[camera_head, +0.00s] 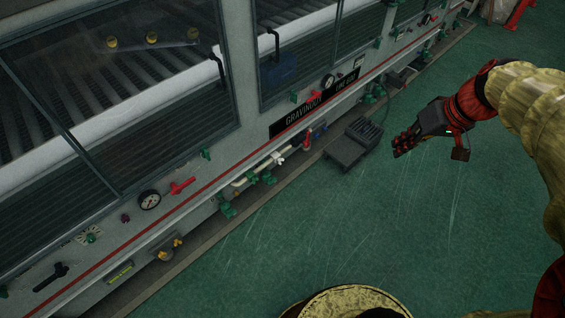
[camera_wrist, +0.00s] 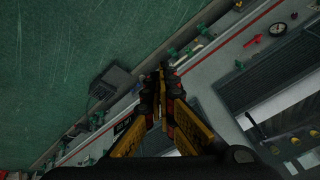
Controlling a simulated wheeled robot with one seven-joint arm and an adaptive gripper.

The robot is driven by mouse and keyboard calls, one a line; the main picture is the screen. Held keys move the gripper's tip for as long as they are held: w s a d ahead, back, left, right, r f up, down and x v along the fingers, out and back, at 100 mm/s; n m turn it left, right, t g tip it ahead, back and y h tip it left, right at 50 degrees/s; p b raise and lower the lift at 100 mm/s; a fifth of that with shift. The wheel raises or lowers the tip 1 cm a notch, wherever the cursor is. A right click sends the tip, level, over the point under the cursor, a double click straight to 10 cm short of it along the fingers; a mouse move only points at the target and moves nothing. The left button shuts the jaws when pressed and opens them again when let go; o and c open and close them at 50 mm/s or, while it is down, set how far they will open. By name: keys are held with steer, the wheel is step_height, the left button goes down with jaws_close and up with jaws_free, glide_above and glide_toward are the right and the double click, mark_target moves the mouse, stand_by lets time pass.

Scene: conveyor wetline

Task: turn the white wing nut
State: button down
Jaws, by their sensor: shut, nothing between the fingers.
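A small white wing nut (camera_head: 280,160) sits on the pipework along the lower front of the machine, right of the middle of its green fittings in the head view. My gripper (camera_head: 403,143) is well to the right of it, above the green floor and apart from the machine. In the wrist view my gripper (camera_wrist: 163,75) has its fingers together with nothing between them. In that view the wing nut is too small to make out surely among the fittings beyond the fingertips.
A red valve handle (camera_head: 306,138) stands just right of the wing nut, and green knobs (camera_head: 268,177) are close by. A dark pedal-like box (camera_head: 353,143) lies on the floor before the machine. A gauge (camera_head: 149,200) is farther left.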

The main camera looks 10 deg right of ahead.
steer(key=shift+w+d+r+p, duration=0.25)
steer(key=shift+w+d+p, duration=0.2)
steer(key=shift+d, duration=0.1)
steer(key=shift+w+d+r+p, duration=0.2)
steer(key=shift+w+d+p, duration=0.15)
steer(key=shift+d, duration=0.2)
steer(key=c, duration=2.6)
jaws_free()
steer(key=o, duration=1.1)
steer(key=shift+s+d, duration=0.6)
steer(key=shift+s, duration=0.25)
steer(key=shift+s+d, duration=0.55)
steer(key=shift+s, duration=0.25)
steer(key=shift+s+d, duration=0.6)
steer(key=shift+s, duration=0.25)
